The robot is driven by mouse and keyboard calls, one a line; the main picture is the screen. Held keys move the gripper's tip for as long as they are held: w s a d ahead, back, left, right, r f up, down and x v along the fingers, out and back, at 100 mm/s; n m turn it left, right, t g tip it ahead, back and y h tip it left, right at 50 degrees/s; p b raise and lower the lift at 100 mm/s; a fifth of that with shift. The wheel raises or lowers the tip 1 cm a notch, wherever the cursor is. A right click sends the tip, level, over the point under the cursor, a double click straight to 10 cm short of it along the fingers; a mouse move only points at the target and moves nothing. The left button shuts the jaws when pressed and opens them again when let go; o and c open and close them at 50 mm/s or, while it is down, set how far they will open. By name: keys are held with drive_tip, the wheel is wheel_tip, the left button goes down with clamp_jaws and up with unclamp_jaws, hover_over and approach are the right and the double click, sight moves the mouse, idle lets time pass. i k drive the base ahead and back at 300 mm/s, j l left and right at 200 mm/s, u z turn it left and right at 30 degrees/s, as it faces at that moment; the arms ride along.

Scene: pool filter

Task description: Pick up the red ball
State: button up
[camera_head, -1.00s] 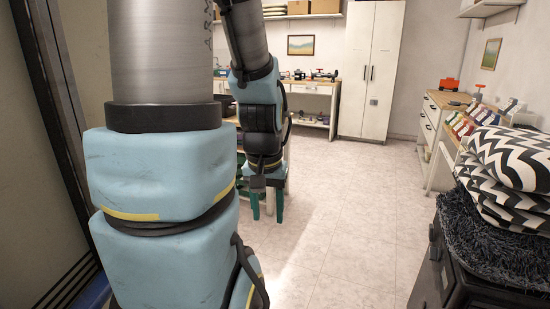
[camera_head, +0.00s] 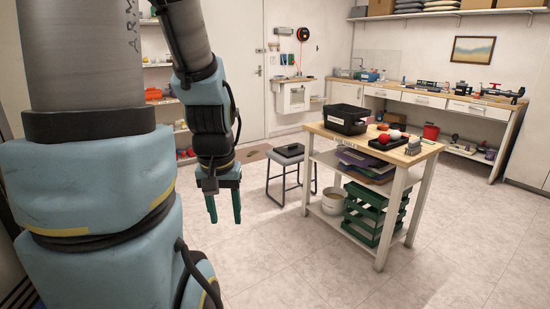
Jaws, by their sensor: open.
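A small red ball-like thing (camera_head: 383,127) shows on the wooden top of the trolley table (camera_head: 330,134), right of the black crate. A white ball (camera_head: 395,134) sits just beside it, over a shallow black tray (camera_head: 388,144). More red shows in that tray, too small to tell apart. My gripper (camera_head: 225,207) hangs pointing down over the floor, left of the table and well apart from it. Its two green fingers are spread with nothing between them.
A black crate (camera_head: 346,119) and a grey object (camera_head: 413,146) stand on the tabletop. Green crates (camera_head: 370,215) and a white bucket (camera_head: 333,201) fill its lower shelf. A dark stool (camera_head: 288,151) stands between my gripper and the table. The front floor is clear.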

sight(383, 139)
drive_tip(key=i+l+u, duration=0.2)
drive_tip(key=i+l, duration=0.2)
drive_tip(key=l, duration=0.25)
drive_tip(key=i+l+u, duration=0.1)
drive_tip(key=l, duration=0.25)
drive_tip(key=i+l, duration=0.25)
drive_tip(key=l, duration=0.15)
drive_tip(key=i+l+u, duration=0.15)
drive_tip(key=l, duration=0.2)
drive_tip(key=i+l+u, duration=0.1)
drive_tip(key=l, duration=0.3)
drive_tip(key=i+l+u, duration=0.1)
drive_tip(key=i+l, duration=0.15)
drive_tip(key=l, duration=0.15)
